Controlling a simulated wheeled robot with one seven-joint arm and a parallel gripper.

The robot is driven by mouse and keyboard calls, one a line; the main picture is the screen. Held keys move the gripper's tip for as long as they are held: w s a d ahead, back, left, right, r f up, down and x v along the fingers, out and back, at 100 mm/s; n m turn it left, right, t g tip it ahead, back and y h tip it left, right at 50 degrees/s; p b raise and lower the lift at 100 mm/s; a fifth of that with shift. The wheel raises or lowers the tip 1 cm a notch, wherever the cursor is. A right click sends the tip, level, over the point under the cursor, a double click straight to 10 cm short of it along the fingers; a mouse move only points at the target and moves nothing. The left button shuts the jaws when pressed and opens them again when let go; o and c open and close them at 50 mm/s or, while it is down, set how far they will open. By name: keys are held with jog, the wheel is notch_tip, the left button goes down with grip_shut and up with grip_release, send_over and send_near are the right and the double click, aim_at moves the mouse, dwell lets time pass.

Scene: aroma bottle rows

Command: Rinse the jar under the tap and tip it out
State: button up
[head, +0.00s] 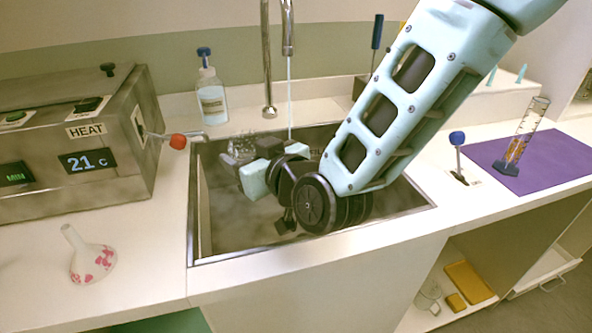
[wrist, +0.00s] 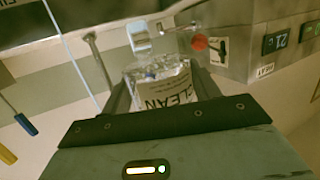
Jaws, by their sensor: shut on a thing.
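A clear glass jar (head: 240,151) is low over the sink (head: 222,212), near its back left corner. In the wrist view the jar (wrist: 165,88) sits between the two fingers of my gripper (wrist: 163,78), with a white label reading CLEAN. My gripper (head: 259,166) is shut on it. The tap (head: 288,38) runs a thin stream of water (head: 290,98) down into the sink. The stream falls to the right of the jar in the head view and appears apart from it. The jar's exact tilt and contents are unclear; my arm hides part of the sink.
A wash bottle (head: 211,97) stands behind the sink. A heater box (head: 75,140) with a red-knobbed lever (head: 177,141) is at left. A white funnel (head: 91,257) lies on the front left counter. A blue-knobbed lever (head: 457,140) and a purple mat (head: 545,160) holding a cylinder are right.

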jog(key=s+a+r+p, duration=0.2)
jog(key=s+a+r, duration=0.1)
jog(key=r, duration=0.2)
jog(key=shift+s+a+p, duration=0.25)
jog(key=shift+s+p, duration=0.05)
jog(key=shift+p, duration=0.1)
dwell(0.5)
